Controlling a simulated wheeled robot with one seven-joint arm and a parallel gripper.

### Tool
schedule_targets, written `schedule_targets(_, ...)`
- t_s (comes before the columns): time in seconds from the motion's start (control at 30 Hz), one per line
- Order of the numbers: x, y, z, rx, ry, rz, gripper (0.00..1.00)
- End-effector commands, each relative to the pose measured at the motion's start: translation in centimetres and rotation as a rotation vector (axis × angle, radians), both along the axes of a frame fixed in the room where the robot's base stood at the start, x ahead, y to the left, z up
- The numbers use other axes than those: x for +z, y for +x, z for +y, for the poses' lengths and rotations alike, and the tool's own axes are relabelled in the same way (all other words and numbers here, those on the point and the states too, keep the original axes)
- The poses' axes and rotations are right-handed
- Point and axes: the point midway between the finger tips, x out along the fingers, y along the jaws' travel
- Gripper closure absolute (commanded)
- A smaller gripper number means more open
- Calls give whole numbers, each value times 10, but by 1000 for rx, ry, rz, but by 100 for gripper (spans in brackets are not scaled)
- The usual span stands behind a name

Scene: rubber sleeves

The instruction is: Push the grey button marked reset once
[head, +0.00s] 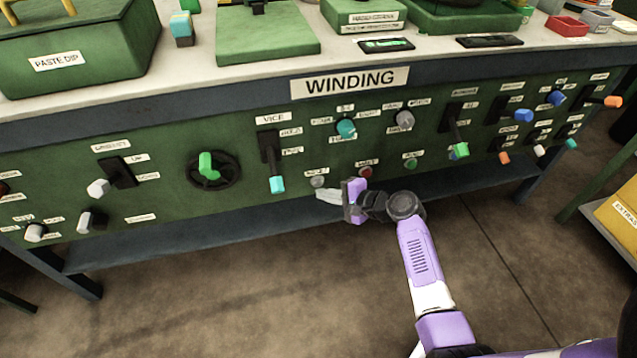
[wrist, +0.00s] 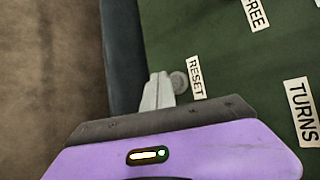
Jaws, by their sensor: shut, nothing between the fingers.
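The grey reset button (head: 318,181) sits low on the green front panel, under the WINDING sign. In the wrist view the round grey button (wrist: 179,82) shows beside its RESET label (wrist: 196,78), partly hidden by my fingers. My gripper (head: 324,194) is shut and empty, its pale fingertips just below the button in the head view. In the wrist view my gripper's fingertips (wrist: 158,88) overlap the button's left edge. I cannot tell whether they touch it.
A red button (head: 366,172) and a green button (head: 410,163) lie to the right on the same panel. A lever with a cyan tip (head: 277,184) stands out on the left. A grey knob (head: 404,120) and a teal knob (head: 346,128) are above. The floor in front is clear.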

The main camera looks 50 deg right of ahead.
Motion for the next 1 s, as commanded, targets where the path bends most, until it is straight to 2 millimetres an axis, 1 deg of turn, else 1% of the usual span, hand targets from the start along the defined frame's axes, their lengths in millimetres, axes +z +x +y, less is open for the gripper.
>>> schedule_targets(0.3, 0, -2, 2, 0, 0, 0, 100)
schedule_targets(0.8, 1, -37, 25, 0, 0, 1, 100)
schedule_targets(1.0, 0, -42, 28, 0, -1, 0, 100)
